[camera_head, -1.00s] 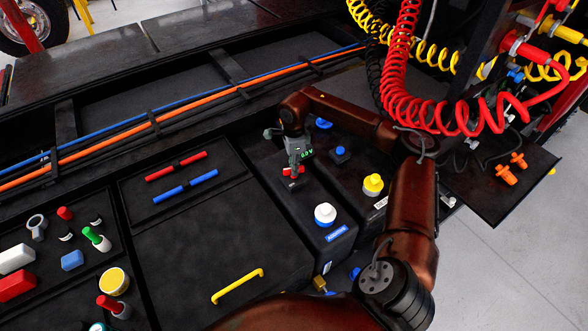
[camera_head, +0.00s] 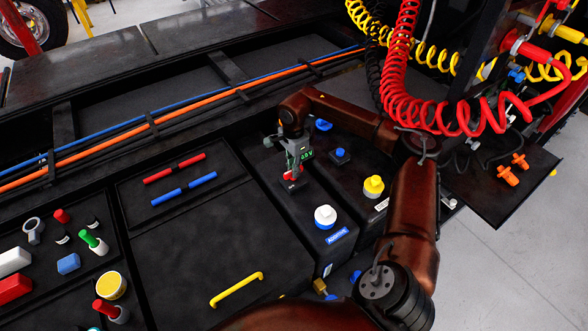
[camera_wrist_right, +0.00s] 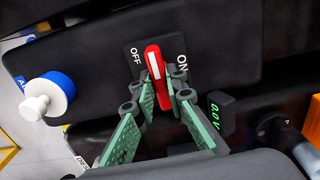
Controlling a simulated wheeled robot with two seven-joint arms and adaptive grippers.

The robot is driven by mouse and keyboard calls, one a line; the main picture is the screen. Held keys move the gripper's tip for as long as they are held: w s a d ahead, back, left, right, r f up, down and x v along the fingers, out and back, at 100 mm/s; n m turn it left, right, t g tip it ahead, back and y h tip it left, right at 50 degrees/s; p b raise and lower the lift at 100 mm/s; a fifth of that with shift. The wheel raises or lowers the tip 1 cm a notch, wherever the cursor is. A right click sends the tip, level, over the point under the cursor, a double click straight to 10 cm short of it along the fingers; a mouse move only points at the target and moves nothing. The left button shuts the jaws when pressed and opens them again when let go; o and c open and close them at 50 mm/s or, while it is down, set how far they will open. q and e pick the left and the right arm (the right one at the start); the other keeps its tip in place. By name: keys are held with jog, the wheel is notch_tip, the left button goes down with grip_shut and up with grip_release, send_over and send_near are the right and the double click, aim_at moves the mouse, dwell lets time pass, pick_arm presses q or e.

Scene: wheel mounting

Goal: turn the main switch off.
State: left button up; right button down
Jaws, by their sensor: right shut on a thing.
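The main switch (camera_head: 291,175) is a red handle on the black box. In the right wrist view the red handle (camera_wrist_right: 156,66) has a white stripe and stands between the printed words OFF, on the left, and ON, on the right. Its top leans slightly toward OFF. My right gripper (camera_head: 292,167) points down at the switch. Its green fingers, also in the right wrist view (camera_wrist_right: 160,88), are shut on the handle from both sides. My left gripper is not in view.
A white-and-blue knob (camera_head: 325,215) stands on the same box, and a yellow-and-white knob (camera_head: 373,185) is to its right. A yellow handle (camera_head: 237,288) is on the lid at the front. Red coiled hoses (camera_head: 400,80) hang at upper right.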

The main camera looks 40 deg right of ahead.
jog(key=c, duration=1.9)
grip_release()
jog(key=shift+c, duration=0.2)
jog(key=shift+r, duration=0.15)
notch_tip(320, 180, up, 12)
